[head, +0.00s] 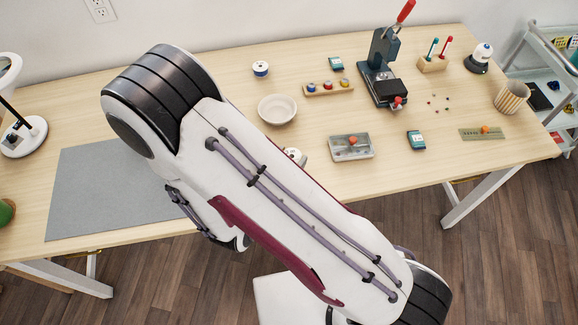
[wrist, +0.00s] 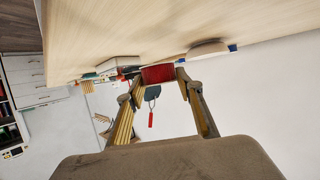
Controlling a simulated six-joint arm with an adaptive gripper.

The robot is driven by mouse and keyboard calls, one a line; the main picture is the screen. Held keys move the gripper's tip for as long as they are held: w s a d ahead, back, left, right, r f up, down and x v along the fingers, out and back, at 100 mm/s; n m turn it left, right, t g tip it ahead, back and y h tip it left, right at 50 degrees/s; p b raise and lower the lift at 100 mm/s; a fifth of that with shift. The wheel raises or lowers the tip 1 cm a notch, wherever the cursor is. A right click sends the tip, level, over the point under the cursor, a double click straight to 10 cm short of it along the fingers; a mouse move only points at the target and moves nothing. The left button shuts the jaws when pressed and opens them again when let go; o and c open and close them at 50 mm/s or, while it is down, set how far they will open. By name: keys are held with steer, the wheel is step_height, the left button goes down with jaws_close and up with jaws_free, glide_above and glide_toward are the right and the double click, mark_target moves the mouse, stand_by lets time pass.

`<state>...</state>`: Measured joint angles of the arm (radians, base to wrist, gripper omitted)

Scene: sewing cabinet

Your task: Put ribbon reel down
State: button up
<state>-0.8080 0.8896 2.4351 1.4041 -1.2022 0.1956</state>
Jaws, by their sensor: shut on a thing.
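The red ribbon reel (wrist: 158,74) is between the fingertips of my gripper (wrist: 160,76) in the wrist view. My gripper is shut on it, with one finger on each side. The wrist view is upside down, so the tabletop fills its upper part. The reel is close to the tabletop; I cannot tell whether it touches. In the head view my arm hides the gripper. A small white round thing (head: 294,155) shows at the arm's edge there; I cannot tell whether it is the held reel.
A white bowl (head: 277,109) and a grey tray (head: 351,147) stand near the arm. Behind are a wooden spool rack (head: 328,89) and a press with a red handle (head: 384,70). A grey mat (head: 105,190) lies at left. The table (head: 215,60) has bare wood between things.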

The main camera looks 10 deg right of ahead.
steer(key=shift+f, duration=0.25)
steer(key=shift+f, duration=1.75)
steer(key=shift+f, duration=0.2)
steer(key=o, duration=1)
steer(key=shift+o, duration=0.2)
steer(key=shift+v, duration=1.05)
steer(key=shift+s+d+v, duration=0.1)
steer(key=shift+v, duration=0.65)
steer(key=shift+s+d+v, duration=0.1)
steer(key=shift+s+v, duration=0.05)
steer(key=shift+v, duration=1.9)
